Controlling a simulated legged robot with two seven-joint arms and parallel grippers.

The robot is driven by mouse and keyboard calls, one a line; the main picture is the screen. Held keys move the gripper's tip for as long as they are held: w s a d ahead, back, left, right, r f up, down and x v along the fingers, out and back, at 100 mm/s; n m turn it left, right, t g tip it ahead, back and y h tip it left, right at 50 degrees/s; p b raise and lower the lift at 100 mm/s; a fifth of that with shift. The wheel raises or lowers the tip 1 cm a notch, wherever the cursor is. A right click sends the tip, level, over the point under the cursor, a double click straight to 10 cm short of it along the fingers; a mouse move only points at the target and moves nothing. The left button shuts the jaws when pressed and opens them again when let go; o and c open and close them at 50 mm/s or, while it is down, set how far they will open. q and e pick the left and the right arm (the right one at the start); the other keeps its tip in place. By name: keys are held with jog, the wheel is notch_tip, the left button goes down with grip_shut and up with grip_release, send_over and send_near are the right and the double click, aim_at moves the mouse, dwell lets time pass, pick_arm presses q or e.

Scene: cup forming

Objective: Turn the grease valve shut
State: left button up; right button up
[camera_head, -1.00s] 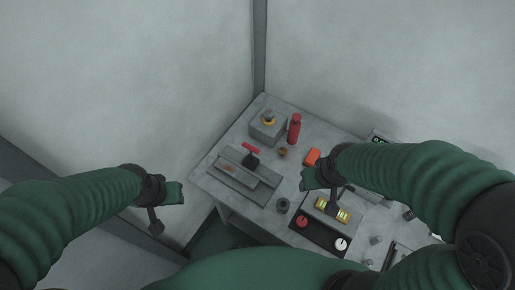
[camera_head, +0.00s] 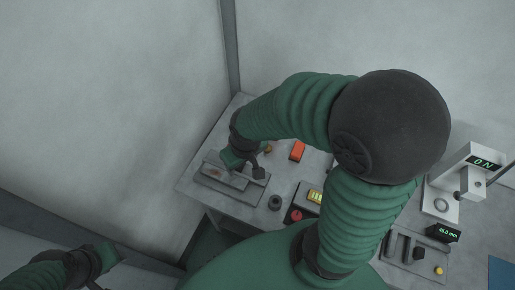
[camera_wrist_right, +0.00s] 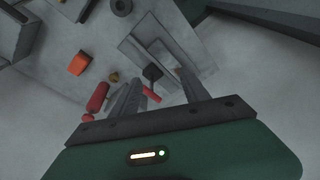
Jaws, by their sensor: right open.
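A red handle (camera_wrist_right: 152,94) with a black part (camera_wrist_right: 152,72) beside it, which looks like the grease valve, stands at the grey tray (camera_wrist_right: 136,57) in the right wrist view. My right gripper (camera_wrist_right: 160,77) is open, its two fingers reaching toward the tray, with the red handle seen between them. I cannot tell whether they touch it. In the head view my right gripper (camera_head: 229,159) is over the tray (camera_head: 212,180), and my arm hides the red handle there. My left gripper (camera_head: 112,256) is at the lower left, away from the table; its fingers are unclear.
An orange block (camera_head: 297,150) and a dark ring (camera_head: 275,202) lie on the table near the tray. A red bottle (camera_wrist_right: 97,97) and a small brass piece (camera_wrist_right: 114,77) stand close by the gripper. A panel with a red knob (camera_head: 295,215) and a gauge stand (camera_head: 446,195) are to the right.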

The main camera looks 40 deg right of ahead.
jog(key=w+d+f+m+g+b, duration=0.1)
jog(key=w+d+f+m+b, duration=0.2)
jog(key=w+d, duration=0.4)
jog(key=g+b, duration=0.1)
jog(key=b, duration=0.5)
send_over(268, 148)
notch_tip(268, 148, down, 2)
jog(key=f, duration=1.6)
jog(key=shift+w+d+f, duration=0.1)
jog(key=shift+w+f, duration=0.1)
grip_shut()
